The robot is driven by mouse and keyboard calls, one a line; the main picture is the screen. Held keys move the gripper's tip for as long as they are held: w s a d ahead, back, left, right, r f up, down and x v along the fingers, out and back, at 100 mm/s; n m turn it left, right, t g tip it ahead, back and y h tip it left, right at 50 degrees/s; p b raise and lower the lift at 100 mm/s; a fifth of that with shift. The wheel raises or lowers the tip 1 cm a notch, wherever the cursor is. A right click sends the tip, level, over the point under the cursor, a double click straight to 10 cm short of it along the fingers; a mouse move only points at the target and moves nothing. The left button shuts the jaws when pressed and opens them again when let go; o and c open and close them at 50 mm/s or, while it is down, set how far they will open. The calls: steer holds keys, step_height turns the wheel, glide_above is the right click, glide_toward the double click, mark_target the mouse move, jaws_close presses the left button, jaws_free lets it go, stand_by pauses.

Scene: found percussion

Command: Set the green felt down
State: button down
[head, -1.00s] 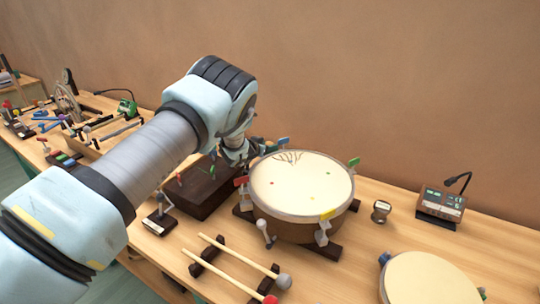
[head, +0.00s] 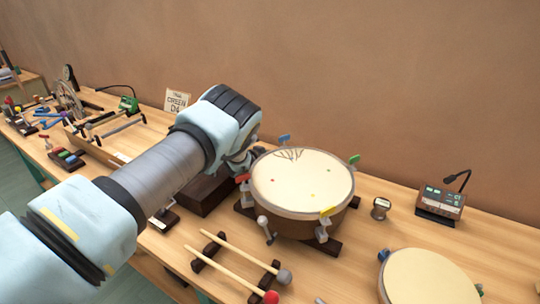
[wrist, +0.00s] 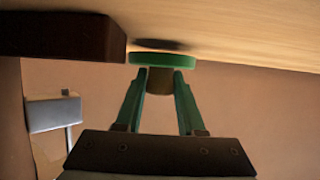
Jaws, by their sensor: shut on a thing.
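The green felt (wrist: 162,60) shows in the wrist view as a flat green disc with a short brown stem. My gripper (wrist: 159,82) is shut on it, the fingertips closed around the stem. The bare wooden table lies at the top of this view, close beyond the disc. A dark shadow falls on the wood beside the disc; I cannot tell whether felt and table touch. In the head view my arm hides the felt and most of my gripper, beside the drum (head: 300,185).
A dark wooden block (wrist: 60,35) is close left of the felt in the wrist view; it also shows beside the drum in the head view (head: 205,193). Two mallets (head: 240,260) lie on a rack in front. A small metal pot (head: 380,208) stands right of the drum.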

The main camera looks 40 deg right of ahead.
steer(key=shift+f, duration=0.25)
